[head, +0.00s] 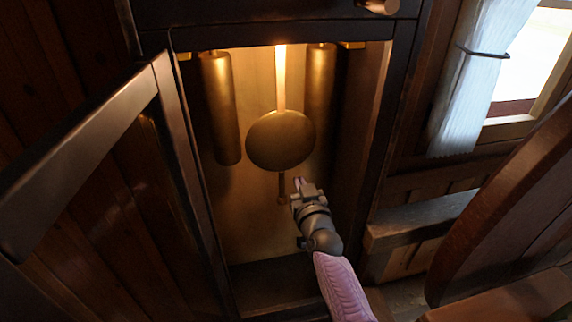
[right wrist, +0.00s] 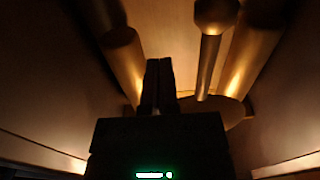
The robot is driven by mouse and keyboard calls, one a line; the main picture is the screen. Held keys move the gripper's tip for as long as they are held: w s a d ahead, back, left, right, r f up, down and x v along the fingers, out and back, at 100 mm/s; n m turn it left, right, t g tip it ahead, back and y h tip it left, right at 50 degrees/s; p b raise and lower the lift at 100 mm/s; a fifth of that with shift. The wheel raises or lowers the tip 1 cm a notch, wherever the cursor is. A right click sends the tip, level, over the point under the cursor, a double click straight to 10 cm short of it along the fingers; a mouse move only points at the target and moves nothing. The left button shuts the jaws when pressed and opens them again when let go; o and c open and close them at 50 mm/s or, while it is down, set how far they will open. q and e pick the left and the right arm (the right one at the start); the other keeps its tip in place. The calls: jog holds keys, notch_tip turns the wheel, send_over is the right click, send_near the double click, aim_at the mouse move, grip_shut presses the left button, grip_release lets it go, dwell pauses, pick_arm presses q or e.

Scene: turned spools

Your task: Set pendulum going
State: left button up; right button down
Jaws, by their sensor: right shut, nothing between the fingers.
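The pendulum has a round brass bob (head: 281,140) on a bright rod (head: 281,78) inside the open clock case. A thin stem with a small knob (head: 282,200) hangs below the bob. In the right wrist view the knob (right wrist: 215,14) shows at the top and part of the bob (right wrist: 222,110) lies beyond it. My right gripper (head: 298,184) reaches into the case, shut and empty, just right of the stem below the bob. Its closed fingers (right wrist: 159,75) point inward, left of the stem. I cannot tell whether they touch the pendulum. My left gripper is not in view.
Brass cylinder weights hang left (head: 222,108) and right (head: 320,90) of the pendulum. The dark glazed door (head: 85,150) stands open at left. A wooden bench (head: 425,218), a curved wooden chair back (head: 510,215) and a curtained window lie at right.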

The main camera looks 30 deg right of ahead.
jog(key=shift+w+d, duration=0.15)
jog(key=shift+w, duration=0.5)
